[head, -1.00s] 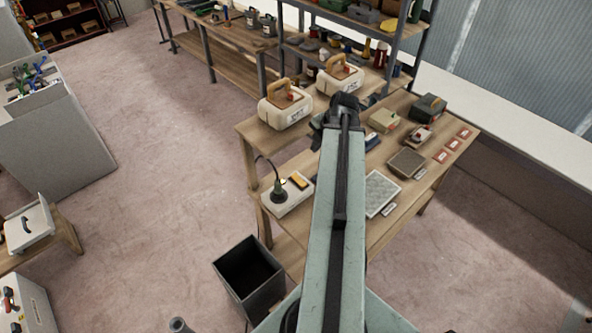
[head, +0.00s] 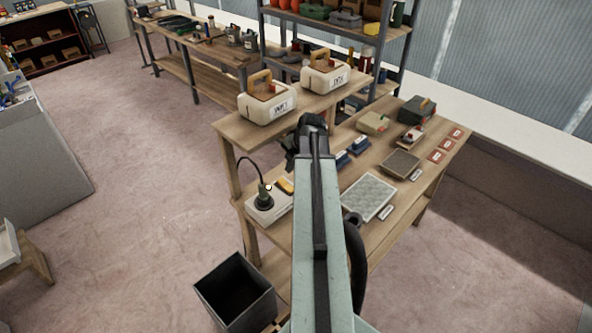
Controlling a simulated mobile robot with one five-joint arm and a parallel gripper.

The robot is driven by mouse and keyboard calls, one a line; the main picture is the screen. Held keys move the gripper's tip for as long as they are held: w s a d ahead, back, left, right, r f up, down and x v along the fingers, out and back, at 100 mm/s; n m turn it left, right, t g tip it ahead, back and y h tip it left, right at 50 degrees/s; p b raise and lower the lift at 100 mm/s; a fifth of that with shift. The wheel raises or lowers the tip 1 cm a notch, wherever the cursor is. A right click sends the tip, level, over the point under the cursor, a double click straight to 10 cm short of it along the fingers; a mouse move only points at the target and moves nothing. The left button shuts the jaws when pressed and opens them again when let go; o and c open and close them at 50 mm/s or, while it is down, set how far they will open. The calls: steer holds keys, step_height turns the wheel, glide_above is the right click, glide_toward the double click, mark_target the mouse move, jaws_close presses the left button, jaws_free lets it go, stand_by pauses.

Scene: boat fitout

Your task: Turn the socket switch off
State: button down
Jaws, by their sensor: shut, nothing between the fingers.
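The socket (head: 256,212) is a pale box on the front left of the workbench. A dark round plug with a black cord sits in its left part. An orange-yellow rocker switch (head: 286,186) is on its right part; its position is too small to tell. My arm reaches up the middle of the view, just right of the socket. My gripper (head: 306,132) is dark and shut, above the bench and beyond the switch, apart from it. The fingertips are partly hidden by my own arm.
Two cream boxes with handles (head: 266,104) (head: 325,76) stand on a raised shelf behind. A grey tray (head: 368,197), small blue items and other boxes lie right on the bench (head: 385,235). A black bin (head: 235,290) stands on the floor in front. Open floor lies left.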

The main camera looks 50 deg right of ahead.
mark_target(282, 180)
steer(key=b+x, duration=0.5)
steer(key=x, duration=0.2)
steer(key=shift+f, duration=0.2)
steer(key=shift+w+f+b, duration=0.2)
steer(key=shift+f+b, duration=0.15)
steer(key=shift+b, duration=0.15)
steer(key=shift+w+f+b, duration=0.25)
steer(key=shift+f+b, duration=0.05)
steer(key=shift+b, duration=0.05)
steer(key=shift+s+r, duration=0.15)
steer(key=shift+s, duration=0.7)
